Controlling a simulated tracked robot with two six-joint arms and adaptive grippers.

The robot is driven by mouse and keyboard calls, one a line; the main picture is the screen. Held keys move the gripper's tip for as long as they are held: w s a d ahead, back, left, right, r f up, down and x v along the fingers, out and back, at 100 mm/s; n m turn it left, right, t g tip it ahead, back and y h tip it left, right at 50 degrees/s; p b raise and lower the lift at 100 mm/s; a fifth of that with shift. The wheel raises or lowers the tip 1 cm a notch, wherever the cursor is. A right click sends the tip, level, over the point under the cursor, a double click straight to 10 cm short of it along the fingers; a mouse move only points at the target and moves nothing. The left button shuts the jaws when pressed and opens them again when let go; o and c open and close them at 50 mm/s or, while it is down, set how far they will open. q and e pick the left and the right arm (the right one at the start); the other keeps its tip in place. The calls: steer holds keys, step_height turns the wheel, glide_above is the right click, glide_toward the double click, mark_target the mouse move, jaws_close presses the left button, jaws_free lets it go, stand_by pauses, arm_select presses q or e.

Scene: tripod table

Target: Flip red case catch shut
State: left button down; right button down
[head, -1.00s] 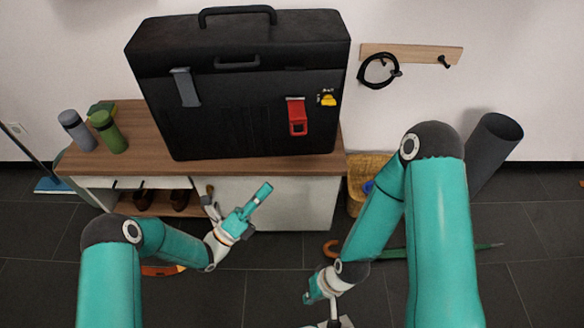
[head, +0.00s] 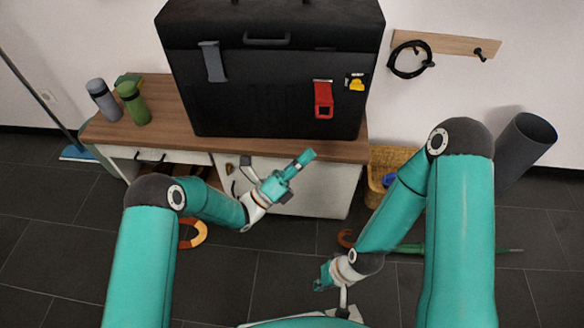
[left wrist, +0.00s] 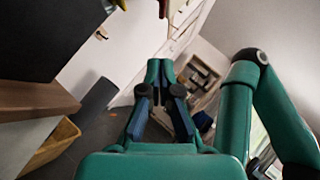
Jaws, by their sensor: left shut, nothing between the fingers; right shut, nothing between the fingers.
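A large black case (head: 270,105) stands upright on a wooden-topped cabinet. A red catch (head: 323,98) with a square opening at its lower end is on the case front, right of centre. Whether it is latched, I cannot tell. A grey catch (head: 213,60) is at the left of the front. My left gripper (head: 308,157) is shut and empty, below the red catch and apart from it. Its shut fingers also show in the left wrist view (left wrist: 160,72); the case (left wrist: 45,30) is at upper left there. My right gripper (head: 323,280) is shut and empty, low over the floor.
A yellow piece (head: 356,82) hangs right of the red catch. A grey bottle (head: 103,100) and a green bottle (head: 133,103) stand on the cabinet top (head: 175,122), left of the case. A wicker basket (head: 385,165) and a dark bin (head: 525,145) are to the right.

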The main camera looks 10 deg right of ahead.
arm_select(q)
steer(key=w+d+r, duration=0.3)
steer(key=r, duration=0.2)
steer(key=shift+w, duration=0.15)
steer(key=shift+d, duration=0.1)
